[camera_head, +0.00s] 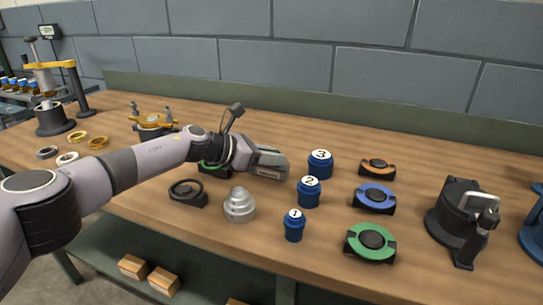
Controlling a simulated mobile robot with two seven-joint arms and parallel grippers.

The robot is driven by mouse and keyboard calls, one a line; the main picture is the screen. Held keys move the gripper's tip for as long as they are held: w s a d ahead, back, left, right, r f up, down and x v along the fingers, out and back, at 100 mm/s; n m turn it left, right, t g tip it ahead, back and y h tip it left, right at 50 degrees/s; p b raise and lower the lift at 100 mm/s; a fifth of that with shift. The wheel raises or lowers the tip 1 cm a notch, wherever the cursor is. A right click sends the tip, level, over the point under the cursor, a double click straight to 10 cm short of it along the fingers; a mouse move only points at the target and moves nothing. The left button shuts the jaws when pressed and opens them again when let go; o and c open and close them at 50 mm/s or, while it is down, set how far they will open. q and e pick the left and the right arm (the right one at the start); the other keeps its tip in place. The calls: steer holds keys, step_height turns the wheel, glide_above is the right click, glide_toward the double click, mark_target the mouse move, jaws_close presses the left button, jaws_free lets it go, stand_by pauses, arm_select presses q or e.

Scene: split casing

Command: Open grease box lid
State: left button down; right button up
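My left arm reaches in from the left over the wooden workbench (330,240). My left gripper (274,167) is over the middle of the bench, left of the blue cylinder marked 3 (320,166). Its fingers are too small and end-on to tell if they are open or shut. I cannot pick out a grease box or its lid for certain; part of the bench is hidden behind my arm and gripper. My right gripper is not in view.
Blue cylinders 2 (308,192) and 1 (294,226) and a stepped metal part (239,206) stand near the gripper. Black holders with green (370,243), blue (374,198) and orange (377,168) rings lie right. A black clamp device (462,220) stands far right.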

arm_select(q)
steer(key=shift+a+f+b, duration=0.1)
steer(key=shift+b, duration=0.7)
steer(key=shift+w+a+n+h+b, duration=0.15)
steer(key=shift+n+h+b, duration=0.35)
steer(key=shift+b, duration=0.7)
steer(key=shift+a+r+h+b, duration=0.15)
steer(key=shift+r+h+b, duration=0.2)
steer(key=shift+b, duration=0.3)
steer(key=b, duration=0.1)
steer(key=a+r+n+h+b, duration=0.1)
steer(key=b, duration=0.1)
steer(key=n+h+b, duration=0.1)
steer(key=b, duration=0.1)
steer(key=shift+w+a+r+t+h, duration=0.2)
steer(key=shift+a+t+h, duration=0.05)
steer(key=shift+t, duration=0.15)
steer(key=shift+w+a+r+n+h+b, duration=0.1)
steer(key=shift+a+r+n+h+b, duration=0.15)
steer(key=shift+b, duration=0.5)
steer(key=shift+a+r+n+t+h+b, duration=0.15)
steer(key=shift+r+n+t+h+b, duration=0.1)
steer(key=shift+r+t+h+b, duration=0.1)
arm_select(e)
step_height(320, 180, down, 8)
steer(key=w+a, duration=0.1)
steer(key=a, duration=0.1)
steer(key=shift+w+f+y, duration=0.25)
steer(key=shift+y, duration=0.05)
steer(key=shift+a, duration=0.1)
